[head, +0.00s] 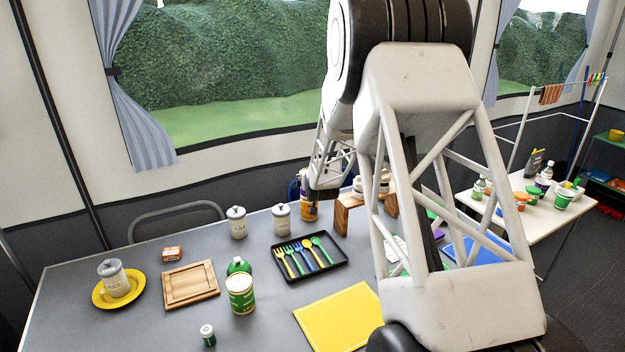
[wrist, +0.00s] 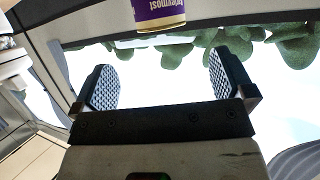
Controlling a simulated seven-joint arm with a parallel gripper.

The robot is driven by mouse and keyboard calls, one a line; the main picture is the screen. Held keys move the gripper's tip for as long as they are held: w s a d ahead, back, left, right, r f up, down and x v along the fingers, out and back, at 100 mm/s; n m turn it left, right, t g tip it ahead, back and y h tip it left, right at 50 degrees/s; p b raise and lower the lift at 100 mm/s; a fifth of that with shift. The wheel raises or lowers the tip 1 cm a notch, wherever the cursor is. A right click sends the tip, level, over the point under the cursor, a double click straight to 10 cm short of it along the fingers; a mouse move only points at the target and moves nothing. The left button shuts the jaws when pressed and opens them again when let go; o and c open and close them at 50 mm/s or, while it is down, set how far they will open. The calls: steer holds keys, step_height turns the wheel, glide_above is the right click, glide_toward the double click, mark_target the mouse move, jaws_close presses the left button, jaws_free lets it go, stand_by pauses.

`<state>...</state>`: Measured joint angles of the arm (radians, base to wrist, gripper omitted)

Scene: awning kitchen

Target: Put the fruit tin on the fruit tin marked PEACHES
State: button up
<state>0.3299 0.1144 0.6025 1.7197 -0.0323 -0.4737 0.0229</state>
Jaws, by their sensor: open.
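My gripper (wrist: 165,82) is open in the wrist view, its two dark ridged pads wide apart with nothing between them. A purple tin with a cream and gold band (wrist: 158,12) shows upside down at the top edge, beyond the pads and cut off by the frame. In the head view a purple and yellow tin (head: 309,210) stands at the back of the grey table, partly behind my arm's end. A green and cream tin (head: 240,294) stands upright at the table's front middle. I cannot read PEACHES on either tin.
A green-topped bottle (head: 238,265) stands behind the green tin. Nearby are a black cutlery tray (head: 337,270), two lidded canisters (head: 236,222), a wooden board (head: 190,284), a yellow mat (head: 338,317) and a wooden stand (head: 342,215). A canister sits on a yellow plate (head: 98,294).

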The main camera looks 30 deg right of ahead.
stand_by(0.7)
steer(key=s+a+r+n+g+y, duration=0.1)
steer(key=s+a+r+g, duration=0.2)
steer(key=s+a+r, duration=0.7)
steer(key=s+a+r+n+g+y, duration=0.15)
steer(key=s+a+r, duration=0.35)
steer(key=s+a, duration=0.5)
steer(key=s+a+r+g, duration=0.1)
steer(key=s+a+g, duration=0.2)
steer(key=s, duration=1.5)
steer(key=s+a+g+y, duration=0.1)
steer(key=s+a+g, duration=0.2)
steer(key=s, duration=1.5)
steer(key=a+n, duration=0.1)
steer(key=a, duration=0.1)
steer(key=shift+a+r, duration=0.3)
steer(key=shift+r, duration=0.1)
